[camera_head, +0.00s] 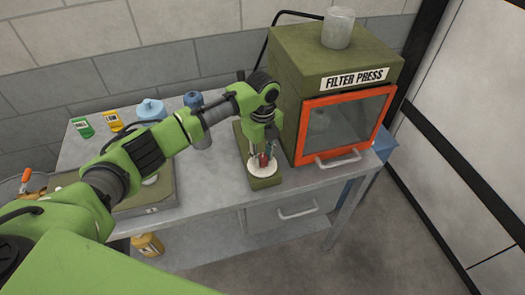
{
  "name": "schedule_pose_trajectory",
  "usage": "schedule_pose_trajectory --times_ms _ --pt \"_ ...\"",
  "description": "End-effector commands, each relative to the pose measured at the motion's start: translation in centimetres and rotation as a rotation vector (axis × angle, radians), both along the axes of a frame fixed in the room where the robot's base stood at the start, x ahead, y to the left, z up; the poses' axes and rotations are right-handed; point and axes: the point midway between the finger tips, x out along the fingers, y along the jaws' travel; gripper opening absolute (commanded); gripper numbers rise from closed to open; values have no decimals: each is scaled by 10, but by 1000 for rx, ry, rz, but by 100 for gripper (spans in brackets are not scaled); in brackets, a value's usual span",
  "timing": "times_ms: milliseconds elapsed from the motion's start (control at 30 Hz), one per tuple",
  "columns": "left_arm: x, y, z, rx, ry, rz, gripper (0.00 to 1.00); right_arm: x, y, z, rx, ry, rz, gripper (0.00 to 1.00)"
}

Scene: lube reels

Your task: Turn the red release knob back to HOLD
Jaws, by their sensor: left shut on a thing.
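The red release knob (264,160) sits over a round white dial (257,169) on a narrow olive-green base (265,183) at the front of the bench. My left gripper (263,156) points down from above and is shut on the red knob. The fingers cover part of the knob, and any marks on the dial are too small to read. My right gripper does not show.
The olive filter press (290,50) with an orange-framed glass door (300,130) stands just right of the knob. A clear cup (338,28) is on top. Bottles and small tins stand at the bench's (215,180) back left. A drawer (297,212) is below.

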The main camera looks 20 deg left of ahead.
Motion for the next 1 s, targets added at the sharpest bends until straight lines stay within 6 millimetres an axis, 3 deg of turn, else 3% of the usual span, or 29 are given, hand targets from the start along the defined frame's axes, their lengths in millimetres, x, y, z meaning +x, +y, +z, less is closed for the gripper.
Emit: schedule_pose_trajectory --times_ms 100,400,1000 --pt "0 -1 5 -2 1 113 5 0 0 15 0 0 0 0" --pt "0 -1 3 -1 0 399 5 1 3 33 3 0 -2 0" --pt "1 0 1 -1 -3 950 5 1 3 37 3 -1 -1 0"
